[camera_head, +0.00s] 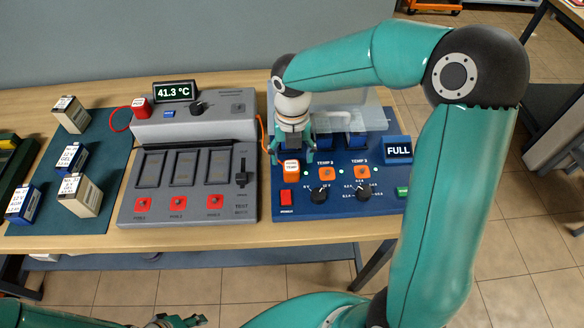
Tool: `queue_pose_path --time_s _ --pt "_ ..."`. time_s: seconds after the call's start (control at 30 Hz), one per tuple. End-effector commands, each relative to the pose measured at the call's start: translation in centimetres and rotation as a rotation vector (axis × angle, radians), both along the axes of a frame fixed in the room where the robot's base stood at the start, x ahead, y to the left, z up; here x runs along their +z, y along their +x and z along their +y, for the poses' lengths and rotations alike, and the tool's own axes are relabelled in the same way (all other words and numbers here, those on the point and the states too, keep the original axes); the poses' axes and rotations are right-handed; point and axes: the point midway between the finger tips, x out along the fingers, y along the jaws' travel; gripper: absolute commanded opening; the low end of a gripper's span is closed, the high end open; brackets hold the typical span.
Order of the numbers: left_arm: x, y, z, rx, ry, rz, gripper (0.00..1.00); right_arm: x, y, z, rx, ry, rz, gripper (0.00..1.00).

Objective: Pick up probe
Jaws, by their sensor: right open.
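An orange probe block with a white label reading TEMP (291,168) stands at the left of the blue panel (330,208). An orange cable (262,135) runs down close to it from the grey tester. My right gripper (291,156) points down just behind and above the probe. Its fingers are open, one on each side, and nothing shows between them; I cannot tell whether they touch the probe. My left gripper (180,320) is low at the bottom edge, partly cut off, and its jaws are unclear.
The grey tester (190,130), reading 41.3 °C, with a red POS block (140,107), stands left of the panel. Several batteries (72,157) lie on the green mat (105,145). A clear bin (345,100) and a FULL sign (397,150) are behind and right.

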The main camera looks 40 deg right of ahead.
Motion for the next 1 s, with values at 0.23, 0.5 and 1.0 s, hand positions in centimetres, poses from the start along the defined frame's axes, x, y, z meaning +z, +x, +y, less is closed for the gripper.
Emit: queue_pose_path --time_s 0.23,0.5,1.0 --pt "1.0 0.0 0.0 0.0 0.0 0.0 0.4 -2.8 -0.2 0.3 0.001 0.001 0.005 0.71" --pt "1.0 0.0 0.0 0.0 0.0 0.0 0.4 -5.1 -0.1 0.3 -0.001 0.001 0.001 0.71" --pt "1.0 0.0 0.0 0.0 0.0 0.0 0.4 -5.0 0.0 0.4 0.0 0.0 0.0 0.16"
